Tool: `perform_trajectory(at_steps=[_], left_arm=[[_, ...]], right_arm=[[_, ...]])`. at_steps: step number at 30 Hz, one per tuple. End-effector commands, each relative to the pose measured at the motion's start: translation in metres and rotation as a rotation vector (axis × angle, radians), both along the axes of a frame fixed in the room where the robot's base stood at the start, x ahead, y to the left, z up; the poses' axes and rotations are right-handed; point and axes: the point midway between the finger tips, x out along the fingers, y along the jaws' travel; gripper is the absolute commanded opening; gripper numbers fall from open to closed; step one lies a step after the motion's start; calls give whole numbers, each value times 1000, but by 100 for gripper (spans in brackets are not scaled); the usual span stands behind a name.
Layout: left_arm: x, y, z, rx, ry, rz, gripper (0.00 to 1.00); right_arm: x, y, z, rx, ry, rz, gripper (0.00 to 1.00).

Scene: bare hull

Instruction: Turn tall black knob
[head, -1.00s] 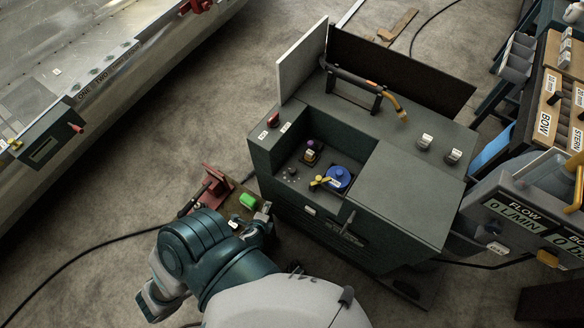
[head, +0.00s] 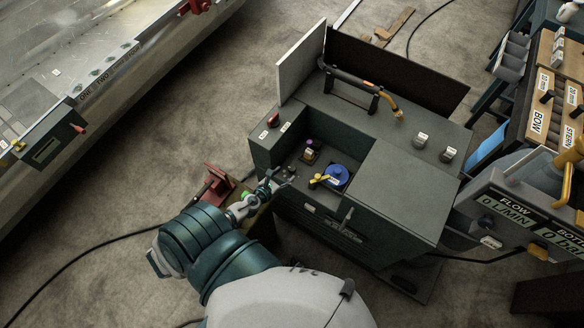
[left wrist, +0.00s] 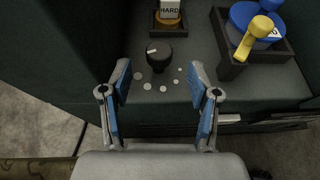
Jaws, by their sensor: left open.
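The tall black knob (left wrist: 159,54) stands on the dark recessed panel with a white mark on its top and several pale dots around its near side. In the left wrist view it is upright, just beyond the gap between my fingertips. My left gripper (left wrist: 160,78) is open and empty, with a blue-padded finger on each side of the gap, apart from the knob. In the head view my left gripper (head: 276,181) is at the left front edge of the machine's recess, close to the knob, which is small and hard to make out there. My right gripper is not in view.
The dark green machine (head: 410,195) has a raised wall beside the recess. A blue round knob with a yellow handle (left wrist: 256,30) stands right of the black knob. A block marked HARD (left wrist: 170,14) stands behind it.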

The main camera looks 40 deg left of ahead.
Motion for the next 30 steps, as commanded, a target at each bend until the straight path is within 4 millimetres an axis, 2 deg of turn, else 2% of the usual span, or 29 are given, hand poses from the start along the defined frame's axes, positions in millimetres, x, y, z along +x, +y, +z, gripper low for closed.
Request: perform_trajectory(at_steps=[3,9,13,21,22,23,29,30], left_arm=[[25,2,-11,-2,-2,2,61],[51,4,-23,-3,0,2,61],[58,4,-25,-2,1,2,61],[60,4,-25,-3,1,1,61],[60,4,-25,-3,1,1,59],[59,4,-25,-3,1,1,51],[59,4,-25,-3,1,1,1],[59,4,-25,-3,1,1,1]], right_arm=[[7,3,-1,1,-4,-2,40],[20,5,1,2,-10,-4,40],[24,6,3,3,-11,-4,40],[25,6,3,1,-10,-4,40],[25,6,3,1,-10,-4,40],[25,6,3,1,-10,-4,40],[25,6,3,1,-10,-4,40],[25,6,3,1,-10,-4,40]])
